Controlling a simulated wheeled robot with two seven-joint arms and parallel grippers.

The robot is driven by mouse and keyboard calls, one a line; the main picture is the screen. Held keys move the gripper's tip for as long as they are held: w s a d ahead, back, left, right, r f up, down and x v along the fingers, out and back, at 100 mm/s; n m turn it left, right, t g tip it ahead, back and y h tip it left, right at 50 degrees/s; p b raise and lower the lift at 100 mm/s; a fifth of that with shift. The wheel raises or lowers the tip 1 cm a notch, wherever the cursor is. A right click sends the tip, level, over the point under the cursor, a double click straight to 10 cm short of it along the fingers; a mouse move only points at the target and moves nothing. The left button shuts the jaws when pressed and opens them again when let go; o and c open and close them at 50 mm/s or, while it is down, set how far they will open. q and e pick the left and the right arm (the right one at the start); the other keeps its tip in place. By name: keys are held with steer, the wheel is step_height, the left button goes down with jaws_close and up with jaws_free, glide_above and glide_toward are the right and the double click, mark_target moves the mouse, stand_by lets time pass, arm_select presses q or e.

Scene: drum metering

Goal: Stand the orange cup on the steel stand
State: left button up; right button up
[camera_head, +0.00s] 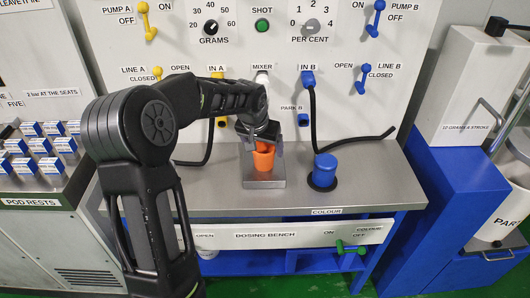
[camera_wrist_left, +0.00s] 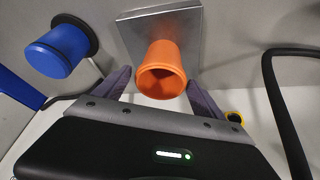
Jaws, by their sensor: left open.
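The orange cup (camera_head: 263,157) stands upright on the steel stand (camera_head: 264,182) on the bench, below the mixer label. It also shows in the left wrist view (camera_wrist_left: 163,70), with its open mouth towards the camera and its base against the steel stand (camera_wrist_left: 188,22). My left gripper (camera_head: 262,140) is above and around the top of the cup. In the left wrist view its two fingers (camera_wrist_left: 161,90) are spread on either side of the cup, with small gaps visible. The arm partly hides the cup's rim in the head view. My right gripper is not in view.
A blue cup-like piece (camera_head: 324,171) stands on a black round base to the right of the stand. Pod rests with several small boxes (camera_head: 38,145) are at left.

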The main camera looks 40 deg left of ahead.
arm_select(q)
steer(key=v, duration=0.8)
steer(key=shift+f, duration=0.1)
